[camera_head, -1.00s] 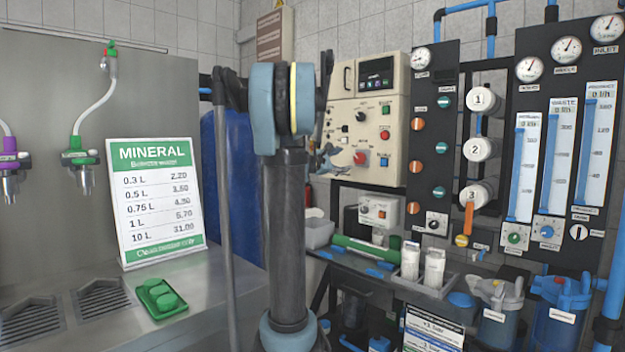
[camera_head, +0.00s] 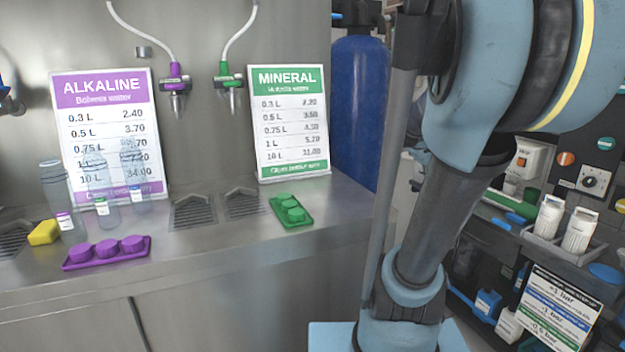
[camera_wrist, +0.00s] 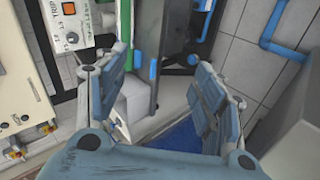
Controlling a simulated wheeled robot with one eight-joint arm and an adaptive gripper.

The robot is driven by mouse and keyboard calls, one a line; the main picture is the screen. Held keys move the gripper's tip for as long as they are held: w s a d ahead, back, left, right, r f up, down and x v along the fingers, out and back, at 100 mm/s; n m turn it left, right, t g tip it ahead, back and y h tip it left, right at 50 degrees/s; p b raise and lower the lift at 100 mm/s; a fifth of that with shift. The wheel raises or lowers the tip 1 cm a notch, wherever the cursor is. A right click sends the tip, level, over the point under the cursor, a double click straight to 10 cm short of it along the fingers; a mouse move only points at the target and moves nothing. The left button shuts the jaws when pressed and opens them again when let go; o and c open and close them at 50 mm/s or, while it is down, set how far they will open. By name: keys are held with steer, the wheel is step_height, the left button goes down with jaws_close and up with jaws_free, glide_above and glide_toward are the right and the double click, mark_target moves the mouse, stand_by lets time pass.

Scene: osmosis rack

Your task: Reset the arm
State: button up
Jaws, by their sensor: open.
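My gripper (camera_wrist: 165,100) shows in the wrist view with its two blue-grey fingers spread apart. Nothing is between the fingers. Behind them are a pale box, a dark upright panel, a blue surface and tiled floor. In the head view my arm stands upright and bends at a large joint at the upper right. The gripper itself is out of the head view.
A steel counter (camera_head: 250,236) on the left holds a purple tray (camera_head: 106,252), a green tray (camera_head: 291,211), clear bottles (camera_head: 101,190) and a yellow sponge (camera_head: 43,233). A blue tank (camera_head: 360,110) stands behind my arm. The rack's price-like sign (camera_head: 556,308) is at the lower right.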

steer(key=s+a+f+m+g+y, duration=0.2)
steer(key=s+a+f+y, duration=0.6)
steer(key=s+a+f, duration=0.9)
steer(key=a+f+m, duration=0.1)
steer(key=a, duration=0.3)
steer(key=shift+s+f+y, duration=0.3)
steer(key=shift+s+f, duration=0.1)
